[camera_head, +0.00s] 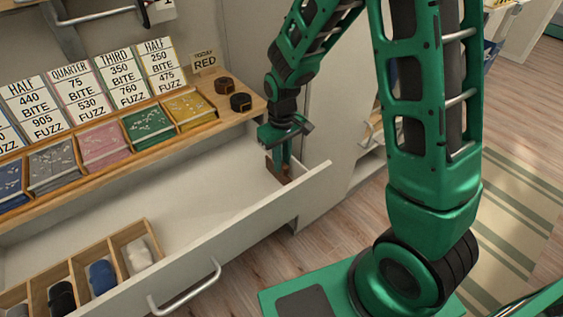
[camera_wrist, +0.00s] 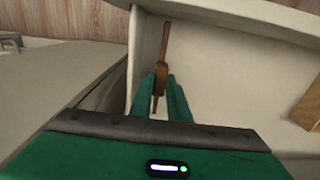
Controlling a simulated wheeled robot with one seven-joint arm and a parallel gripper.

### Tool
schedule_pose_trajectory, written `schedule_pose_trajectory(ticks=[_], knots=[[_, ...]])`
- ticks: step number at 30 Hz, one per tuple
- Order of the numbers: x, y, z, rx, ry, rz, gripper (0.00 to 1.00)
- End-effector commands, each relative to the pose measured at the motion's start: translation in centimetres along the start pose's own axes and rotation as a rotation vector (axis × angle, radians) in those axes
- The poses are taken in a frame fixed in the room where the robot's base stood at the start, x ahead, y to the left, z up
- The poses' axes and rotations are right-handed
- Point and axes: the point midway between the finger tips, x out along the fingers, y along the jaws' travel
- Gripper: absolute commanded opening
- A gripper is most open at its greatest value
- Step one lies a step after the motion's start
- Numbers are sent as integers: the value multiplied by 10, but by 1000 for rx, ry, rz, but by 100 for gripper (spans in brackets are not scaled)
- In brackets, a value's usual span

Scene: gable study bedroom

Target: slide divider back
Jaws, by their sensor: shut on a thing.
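The divider (camera_head: 285,174) is a small brown wooden piece inside the open white drawer (camera_head: 245,228), close to its right end. My green gripper (camera_head: 279,160) reaches down into the drawer and is shut on it. In the wrist view the divider (camera_wrist: 165,48) is a thin brown strip with a thicker middle part. My gripper's fingers (camera_wrist: 162,80) press on that thicker part from both sides. The divider's lower part is partly hidden by the fingers in the head view.
A wooden compartment box (camera_head: 70,268) with rolled items lies at the drawer's left. The drawer floor between is clear. Above, a shelf holds colored packets (camera_head: 102,143), price cards (camera_head: 121,75) and two dark round objects (camera_head: 241,101). A metal handle (camera_head: 187,293) is on the drawer front.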

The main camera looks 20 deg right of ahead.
Motion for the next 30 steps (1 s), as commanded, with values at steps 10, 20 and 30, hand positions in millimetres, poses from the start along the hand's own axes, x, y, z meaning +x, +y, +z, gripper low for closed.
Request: schedule_pose_trajectory(ticks=[10, 20, 30], knots=[[-1, -1, -4, -17, 3, 1, 0], [0, -2, -4, -18, 2, 1, 34], [-10, -2, -4, -18, 4, 1, 34]])
